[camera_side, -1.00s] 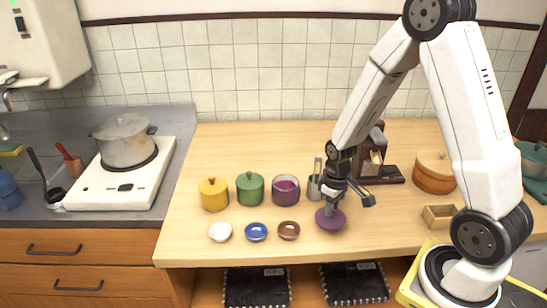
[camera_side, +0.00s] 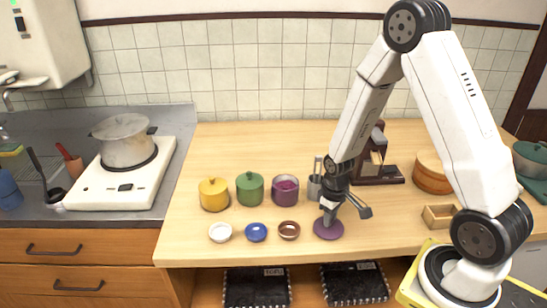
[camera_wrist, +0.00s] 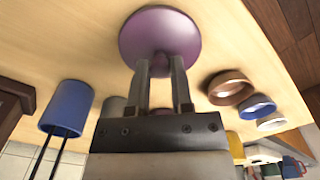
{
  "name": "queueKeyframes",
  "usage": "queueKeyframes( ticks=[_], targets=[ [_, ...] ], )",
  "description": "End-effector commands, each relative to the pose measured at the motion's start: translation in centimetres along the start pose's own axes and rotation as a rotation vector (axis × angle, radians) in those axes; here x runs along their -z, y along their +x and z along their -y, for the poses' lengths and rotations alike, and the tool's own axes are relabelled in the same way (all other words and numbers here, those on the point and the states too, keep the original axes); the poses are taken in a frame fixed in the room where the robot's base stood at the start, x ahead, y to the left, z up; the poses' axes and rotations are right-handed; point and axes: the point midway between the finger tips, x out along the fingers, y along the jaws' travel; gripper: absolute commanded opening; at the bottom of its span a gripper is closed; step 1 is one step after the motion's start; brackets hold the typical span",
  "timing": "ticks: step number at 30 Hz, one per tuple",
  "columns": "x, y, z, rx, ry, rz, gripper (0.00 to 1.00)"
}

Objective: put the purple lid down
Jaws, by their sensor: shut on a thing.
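The purple lid (camera_side: 328,230) is a round disc at the front of the wooden table, right of the small brown bowl. My gripper (camera_side: 328,213) points down from above and is shut on its knob. In the wrist view the lid (camera_wrist: 160,30) fills the upper middle, and my gripper's two fingers (camera_wrist: 161,68) hold the knob between them. The lid looks level and at or just above the tabletop; I cannot tell whether it touches.
Yellow (camera_side: 214,194) and green (camera_side: 250,188) lidded pots stand left of the purple pot. White (camera_side: 220,232), blue (camera_side: 256,232) and brown (camera_side: 289,230) small bowls line the front. A utensil holder (camera_side: 314,187) stands close behind my gripper. A wooden box (camera_side: 439,216) is at right.

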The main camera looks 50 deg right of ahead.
Motion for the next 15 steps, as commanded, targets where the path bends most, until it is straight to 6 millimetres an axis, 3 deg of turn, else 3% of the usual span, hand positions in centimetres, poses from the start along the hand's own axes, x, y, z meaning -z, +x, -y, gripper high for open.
queueKeyframes(
  ticks=[1,4,15],
  targets=[
    [0.01,0.06,0.0,0.0,0.0,0.0,0.33],
    [0.01,0.04,0.0,0.0,0.0,0.0,0.62],
    [0.01,-0.06,0.0,0.0,0.0,0.0,0.62]
  ],
)
